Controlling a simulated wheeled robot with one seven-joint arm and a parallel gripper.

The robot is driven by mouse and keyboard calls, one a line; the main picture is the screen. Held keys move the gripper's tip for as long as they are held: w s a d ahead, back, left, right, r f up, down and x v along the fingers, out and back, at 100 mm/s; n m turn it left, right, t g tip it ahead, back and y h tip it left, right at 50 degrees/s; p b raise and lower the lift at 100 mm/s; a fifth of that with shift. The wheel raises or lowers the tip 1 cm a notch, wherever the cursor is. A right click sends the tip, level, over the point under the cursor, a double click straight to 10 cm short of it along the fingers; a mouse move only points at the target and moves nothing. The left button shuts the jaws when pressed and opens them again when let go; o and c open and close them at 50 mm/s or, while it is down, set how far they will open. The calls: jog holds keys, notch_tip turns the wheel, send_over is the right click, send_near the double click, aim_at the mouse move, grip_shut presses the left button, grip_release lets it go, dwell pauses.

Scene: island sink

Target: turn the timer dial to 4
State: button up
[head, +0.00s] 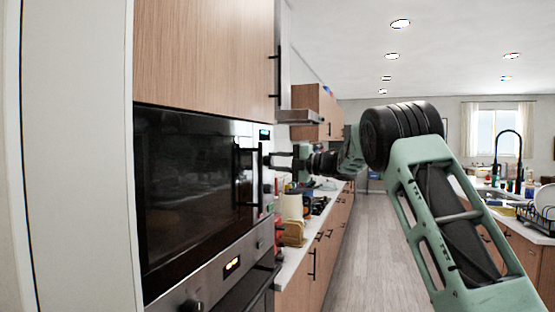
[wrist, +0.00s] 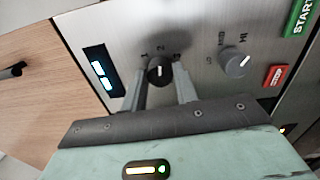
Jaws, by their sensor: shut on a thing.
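The timer dial (wrist: 159,68) is a small black knob on the steel control panel in the wrist view. The numbers 1, 2 and 3 show around it, and its white mark points roughly at the 2. The 4 cannot be made out. My gripper (wrist: 162,82) is shut on the dial, with one finger on each side of it. In the head view my gripper (head: 274,160) reaches left to the panel of the black microwave (head: 190,190); the dial is too small or hidden to tell there.
A grey dial marked LO, MID and HI (wrist: 235,62) sits close to the right finger. A red STOP button (wrist: 276,76) and a green START button (wrist: 302,18) are farther right. A lit display (wrist: 100,76) is left. The microwave's handle (head: 248,178) stands out beside my gripper.

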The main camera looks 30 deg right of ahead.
jog(key=m+p, duration=0.3)
jog(key=m, duration=0.2)
jog(key=shift+r+m+h, duration=0.1)
jog(key=shift+m+h, duration=0.2)
jog(key=shift+m, duration=0.1)
jog(key=m+p, duration=0.4)
jog(key=shift+m, duration=0.3)
jog(key=m+p, duration=0.5)
jog(key=shift+s+p, duration=0.1)
jog(key=shift+p, duration=0.25)
jog(key=m+p, duration=0.2)
jog(key=shift+m, duration=0.4)
jog(key=shift+f+m+p, duration=0.2)
jog(key=shift+m+p, duration=0.7)
jog(key=shift+f, duration=0.1)
jog(key=o, duration=1)
jog(key=shift+a, duration=0.1)
